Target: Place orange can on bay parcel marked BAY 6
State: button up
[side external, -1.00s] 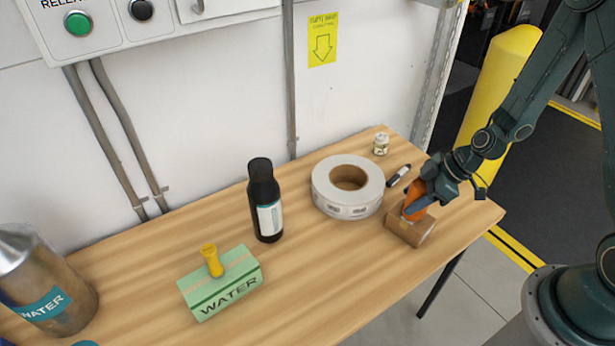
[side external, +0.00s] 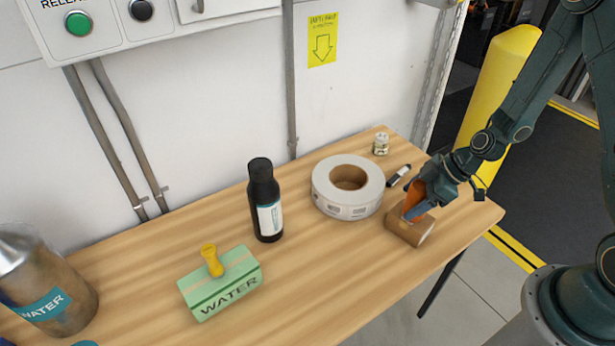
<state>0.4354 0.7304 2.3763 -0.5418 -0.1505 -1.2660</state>
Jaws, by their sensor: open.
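The orange can (side external: 414,194) is on or just above the brown parcel (side external: 404,236) at the right end of the table, partly hidden by my gripper. Whether it touches the parcel cannot be told. I cannot read any BAY 6 mark on the parcel from here. My gripper (side external: 417,202) is open, with its fingers around the orange can, pointing down and to the left over the parcel.
A white label roll (side external: 326,200), a dark marker (side external: 398,175) and a small jar (side external: 381,144) are close by. A black bottle (side external: 264,203), a green WATER box (side external: 205,300) with a yellow-handled stamp (side external: 212,262), and a metal container (side external: 62,318) stand further left.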

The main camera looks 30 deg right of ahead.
jog(key=shift+r, duration=0.15)
jog(key=v, duration=1.2)
dwell(0.7)
jog(key=s+a+r+m+h, duration=0.2)
jog(key=s+a+r+m, duration=0.1)
jog(key=s+r, duration=0.4)
jog(key=s+a+r+m+t+h, duration=0.1)
jog(key=s+a+r+m, duration=0.3)
jog(key=r, duration=0.9)
jog(key=s+m+h, duration=0.1)
jog(key=s+m, duration=0.1)
jog(key=s, duration=0.1)
jog(key=shift+s+h, duration=0.15)
jog(key=shift+h, duration=0.25)
